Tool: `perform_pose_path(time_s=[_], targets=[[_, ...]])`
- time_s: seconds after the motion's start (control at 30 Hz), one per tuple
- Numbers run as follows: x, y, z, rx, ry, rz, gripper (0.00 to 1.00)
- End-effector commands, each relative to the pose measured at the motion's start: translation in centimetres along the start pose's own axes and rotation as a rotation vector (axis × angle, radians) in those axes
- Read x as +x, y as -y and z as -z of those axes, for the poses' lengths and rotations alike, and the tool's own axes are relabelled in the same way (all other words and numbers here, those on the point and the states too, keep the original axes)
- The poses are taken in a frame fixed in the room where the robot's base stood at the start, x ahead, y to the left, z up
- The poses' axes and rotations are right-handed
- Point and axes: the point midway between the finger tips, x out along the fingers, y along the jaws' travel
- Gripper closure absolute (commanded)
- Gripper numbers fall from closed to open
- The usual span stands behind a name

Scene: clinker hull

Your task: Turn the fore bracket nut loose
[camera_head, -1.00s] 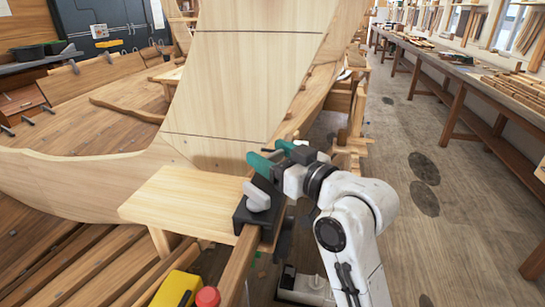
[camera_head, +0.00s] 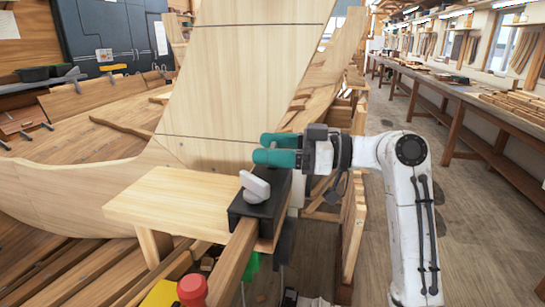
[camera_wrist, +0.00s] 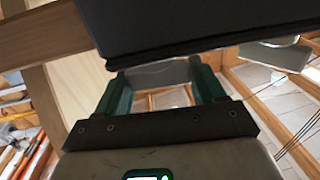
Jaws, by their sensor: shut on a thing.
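A black bracket block (camera_head: 262,212) sits on a wooden beam at the boat's edge and also fills the top of the wrist view (camera_wrist: 200,25). A light grey winged knob (camera_head: 255,187) stands on it; a similar pale grey part shows at right in the wrist view (camera_wrist: 275,55). My gripper (camera_head: 268,149), with green fingers, is level just above and behind the block, pointing left. In the wrist view its fingers are shut on a flat grey piece (camera_wrist: 155,75), seemingly the fore bracket nut. In the head view this piece is hidden by the fingers.
A pale wooden board (camera_head: 175,205) lies left of the block, and a large plank panel (camera_head: 240,75) rises behind my gripper. A red knob (camera_head: 191,290) and a yellow part (camera_head: 162,293) are at lower left. The floor (camera_head: 470,220) at right is open.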

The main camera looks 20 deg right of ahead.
Motion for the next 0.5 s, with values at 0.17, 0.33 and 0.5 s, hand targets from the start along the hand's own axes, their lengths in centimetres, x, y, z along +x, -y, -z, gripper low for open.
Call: perform_pose_path(time_s=[0.17, 0.33, 0.5], targets=[[0.01, -0.06, -0.13, 0.003, 0.001, 0.034, 0.62], [0.01, -0.03, -0.09, 0.003, 0.001, 0.044, 0.62], [0.02, -0.03, -0.09, 0.004, 0.001, 0.044, 0.62]])
